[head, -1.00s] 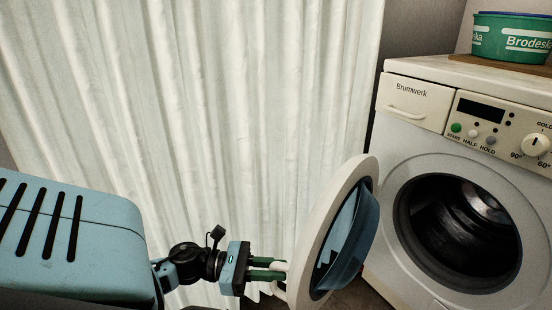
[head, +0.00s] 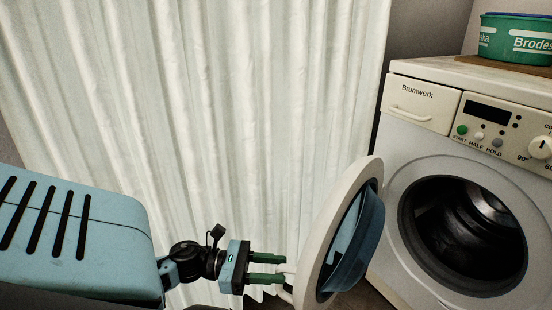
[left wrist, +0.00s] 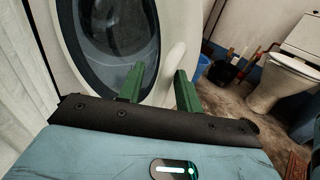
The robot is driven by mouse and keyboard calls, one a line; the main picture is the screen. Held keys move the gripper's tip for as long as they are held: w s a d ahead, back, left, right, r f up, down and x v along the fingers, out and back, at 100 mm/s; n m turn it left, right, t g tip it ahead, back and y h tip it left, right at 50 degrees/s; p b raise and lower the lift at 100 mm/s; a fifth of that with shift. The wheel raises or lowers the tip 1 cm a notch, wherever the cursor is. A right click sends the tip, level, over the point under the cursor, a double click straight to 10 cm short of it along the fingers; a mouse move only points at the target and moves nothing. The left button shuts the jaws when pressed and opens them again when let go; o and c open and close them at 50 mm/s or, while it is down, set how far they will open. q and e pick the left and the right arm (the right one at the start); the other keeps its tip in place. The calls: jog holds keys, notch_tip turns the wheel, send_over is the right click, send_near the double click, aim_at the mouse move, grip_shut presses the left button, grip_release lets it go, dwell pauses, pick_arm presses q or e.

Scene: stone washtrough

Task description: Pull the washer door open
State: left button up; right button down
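The washer (head: 400,150) stands at the right in the head view, its dark drum opening (head: 465,235) uncovered. Its round white door (head: 329,225) is swung wide open to the left, with the blue-tinted bowl facing the washer. My left gripper (head: 284,269) is at the door's outer left side, by the white handle (head: 284,293). Its two green fingers are spread apart. In the left wrist view, the open fingers (left wrist: 160,70) point at the door, and the pale handle (left wrist: 174,60) shows between and just beyond them. Contact cannot be told. My right gripper is not in view.
A white curtain (head: 200,120) hangs behind my left arm. A green tub (head: 510,42) sits on a board on top of the washer. The left wrist view shows a toilet (left wrist: 280,80), a blue bucket (left wrist: 203,66) and brown floor to the right.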

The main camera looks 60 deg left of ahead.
pick_arm(q)
jog(key=p+v, duration=0.1)
jog(key=v, duration=0.5)
jog(key=shift+s+a, duration=0.15)
jog(key=shift+s, duration=0.15)
